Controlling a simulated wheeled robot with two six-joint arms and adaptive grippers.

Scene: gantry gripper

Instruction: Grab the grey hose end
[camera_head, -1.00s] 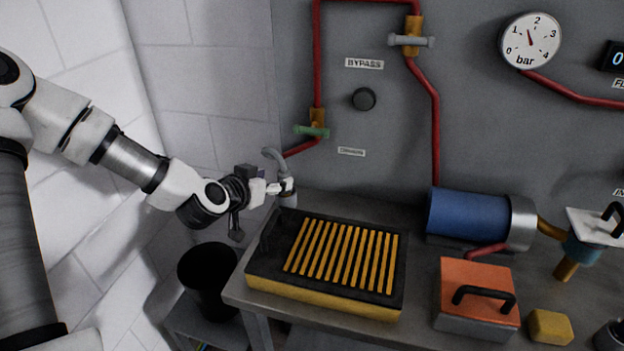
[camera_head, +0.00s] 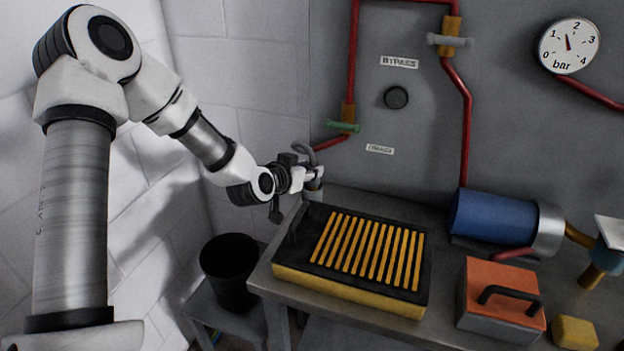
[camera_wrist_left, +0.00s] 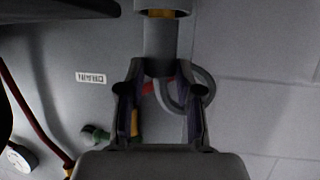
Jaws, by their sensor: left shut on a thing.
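The grey hose (camera_head: 302,148) curves near the wall at the back left corner of the bench. Its thicker grey end (camera_head: 314,184) stands at the bench's back left edge. My left gripper (camera_head: 317,173) reaches it from the left and is shut on it. In the left wrist view the grey hose end (camera_wrist_left: 158,42) lies between the fingertips of my left gripper (camera_wrist_left: 160,75), and the hose loop (camera_wrist_left: 208,88) shows behind the right finger. The fingers hide part of the hose end. My right gripper is not in view.
A black and yellow slatted tray (camera_head: 345,294) sits on the bench just right of the gripper. A black bucket (camera_head: 230,275) stands below left. A green-handled valve (camera_head: 343,127) and red pipe are on the wall close above the hose.

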